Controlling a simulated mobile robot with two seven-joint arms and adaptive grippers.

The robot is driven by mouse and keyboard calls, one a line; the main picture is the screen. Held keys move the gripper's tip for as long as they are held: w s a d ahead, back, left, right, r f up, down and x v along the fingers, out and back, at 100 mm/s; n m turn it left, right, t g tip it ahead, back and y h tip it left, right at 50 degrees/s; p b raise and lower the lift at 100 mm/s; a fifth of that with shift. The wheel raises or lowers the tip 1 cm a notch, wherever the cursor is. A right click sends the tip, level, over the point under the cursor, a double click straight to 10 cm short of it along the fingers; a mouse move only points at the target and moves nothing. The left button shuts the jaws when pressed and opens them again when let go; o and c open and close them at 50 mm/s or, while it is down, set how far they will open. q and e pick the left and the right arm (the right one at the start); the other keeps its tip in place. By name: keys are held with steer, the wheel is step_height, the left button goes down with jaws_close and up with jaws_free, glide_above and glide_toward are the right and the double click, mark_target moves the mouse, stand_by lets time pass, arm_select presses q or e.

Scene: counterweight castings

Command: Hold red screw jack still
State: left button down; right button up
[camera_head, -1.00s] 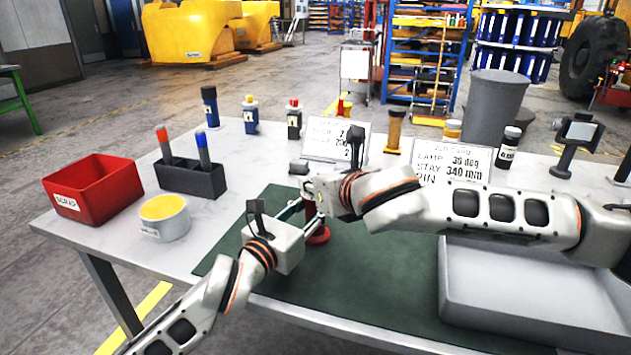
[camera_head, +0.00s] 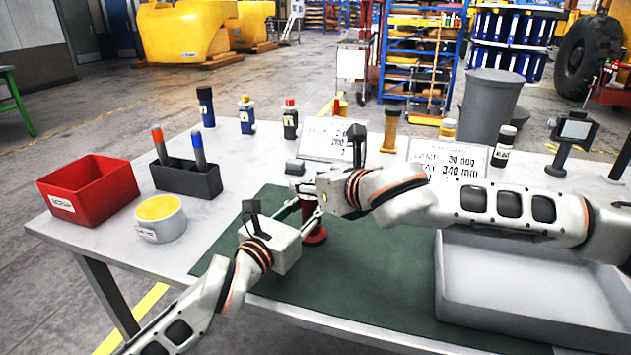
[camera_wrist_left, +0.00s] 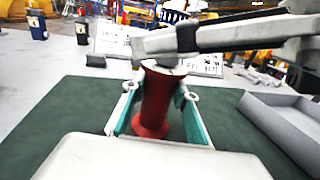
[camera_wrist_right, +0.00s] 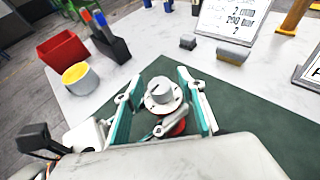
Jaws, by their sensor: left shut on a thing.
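The red screw jack (camera_head: 315,236) stands upright on the green mat (camera_head: 370,290), partly hidden by my grippers in the head view. In the left wrist view, its red body (camera_wrist_left: 155,103) is between the teal-lined fingers of my left gripper (camera_wrist_left: 157,108), which is shut on it. The left gripper (camera_head: 311,207) comes in from the left. My right gripper (camera_head: 304,189) reaches in from the right at the jack's top. In the right wrist view, its open fingers (camera_wrist_right: 160,103) stand on either side of the pale round top (camera_wrist_right: 162,93), with gaps visible.
A grey tray (camera_head: 450,285) lies at the right under my right arm. A red scrap bin (camera_head: 75,205), a yellow-topped round tub (camera_head: 160,232) and a dark marker holder (camera_head: 188,180) stand at left. Sign cards (camera_head: 328,140) and several bottles line the back.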

steer(key=v, duration=1.2)
arm_select(q)
steer(key=c, duration=1.5)
jaws_free()
arm_select(e)
steer(key=shift+f, duration=0.1)
